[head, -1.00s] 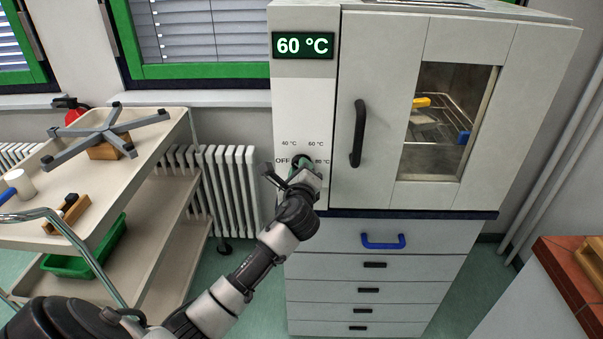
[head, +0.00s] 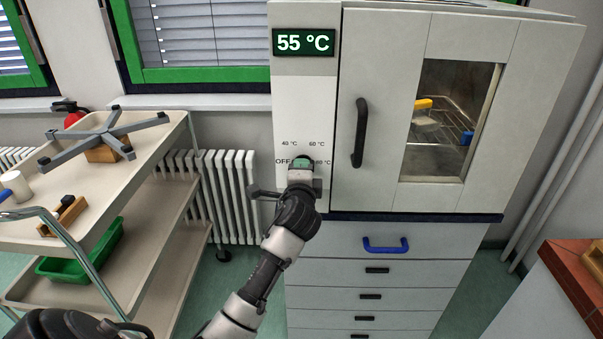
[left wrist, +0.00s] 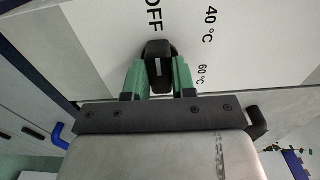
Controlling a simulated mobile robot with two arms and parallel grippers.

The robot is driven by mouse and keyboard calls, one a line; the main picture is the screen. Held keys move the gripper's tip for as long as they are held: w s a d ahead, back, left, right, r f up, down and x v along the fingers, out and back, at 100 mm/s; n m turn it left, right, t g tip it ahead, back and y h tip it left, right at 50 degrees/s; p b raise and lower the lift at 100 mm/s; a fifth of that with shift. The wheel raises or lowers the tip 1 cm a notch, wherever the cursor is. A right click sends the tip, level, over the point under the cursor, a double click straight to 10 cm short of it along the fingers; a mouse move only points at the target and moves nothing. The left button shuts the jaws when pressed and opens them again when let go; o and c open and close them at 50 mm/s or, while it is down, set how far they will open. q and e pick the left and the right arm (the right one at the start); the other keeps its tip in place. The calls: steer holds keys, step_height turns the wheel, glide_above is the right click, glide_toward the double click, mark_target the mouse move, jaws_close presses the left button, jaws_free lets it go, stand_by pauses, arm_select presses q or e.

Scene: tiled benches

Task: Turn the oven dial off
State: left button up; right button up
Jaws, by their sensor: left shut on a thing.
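The oven (head: 375,100) stands in front of me, and its display (head: 304,42) reads 55 °C. The black dial (left wrist: 158,52) shows in the left wrist view between the green fingers of my left gripper (left wrist: 158,80), which is shut on it. A white mark on the dial lines up roughly with the printed OFF label (left wrist: 153,15). In the head view, my left gripper (head: 302,164) covers most of the dial, among the OFF, 40, 60 and 80 °C labels. My right gripper is not in view.
The oven door with its black handle (head: 360,133) is shut, right of the dial. A drawer with a blue handle (head: 386,244) is below. A trolley (head: 150,190) stands at the left, and a tiled bench (head: 565,262) at the lower right.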

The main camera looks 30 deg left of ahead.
arm_select(q)
steer(key=shift+f, duration=0.1)
stand_by(0.4)
steer(key=o, duration=0.9)
steer(key=shift+s, duration=0.1)
steer(key=shift+b+v, duration=1.15)
steer(key=shift+v, duration=4.2)
